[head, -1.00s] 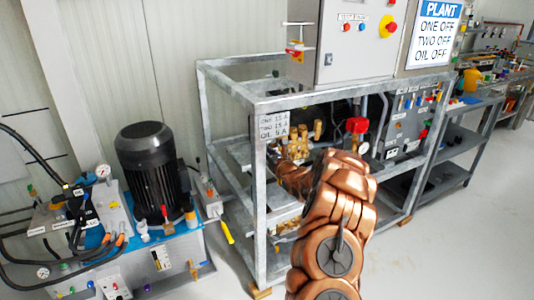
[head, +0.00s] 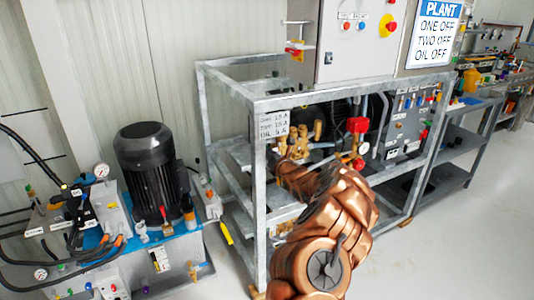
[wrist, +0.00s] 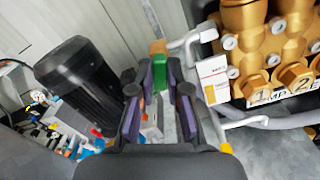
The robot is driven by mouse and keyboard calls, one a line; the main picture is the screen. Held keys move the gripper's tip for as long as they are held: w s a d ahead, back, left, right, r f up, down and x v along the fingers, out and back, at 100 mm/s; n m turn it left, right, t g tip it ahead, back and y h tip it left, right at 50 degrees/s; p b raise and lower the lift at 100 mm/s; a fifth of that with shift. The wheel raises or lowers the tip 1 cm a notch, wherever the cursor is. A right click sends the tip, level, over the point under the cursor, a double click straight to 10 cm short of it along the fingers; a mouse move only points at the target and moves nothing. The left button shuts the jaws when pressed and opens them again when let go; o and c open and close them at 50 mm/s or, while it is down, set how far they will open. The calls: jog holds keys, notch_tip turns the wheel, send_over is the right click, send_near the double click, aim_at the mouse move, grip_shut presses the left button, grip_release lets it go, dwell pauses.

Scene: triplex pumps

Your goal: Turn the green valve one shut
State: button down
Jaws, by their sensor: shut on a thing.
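A green handle (wrist: 159,73), with an orange-brown end above it, shows between my gripper's fingertips in the wrist view; I take it for green valve one, though no number on it is readable. My gripper (wrist: 158,82) is closed on it, with one dark finger on each side. The valve's body and pipe are mostly hidden by the fingers. In the head view my copper-coloured arm reaches into the metal frame (head: 258,190), and it hides the gripper and the valve there.
Brass pump fittings (wrist: 270,45) with hex caps stand right of my gripper, beside a white label (wrist: 213,80) and pale pipes. A black motor (wrist: 85,78) stands to the left. A red fitting (head: 357,125) is close beyond my arm. Open floor (head: 440,250) lies at the right.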

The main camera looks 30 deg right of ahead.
jog(key=shift+d+f+m, duration=0.1)
jog(key=shift+m, duration=3.3)
jog(key=shift+d+m, duration=0.1)
jog(key=shift+m, duration=3.3)
jog(key=c, duration=1.1)
grip_release()
jog(key=shift+c, duration=0.2)
jog(key=shift+s, duration=0.15)
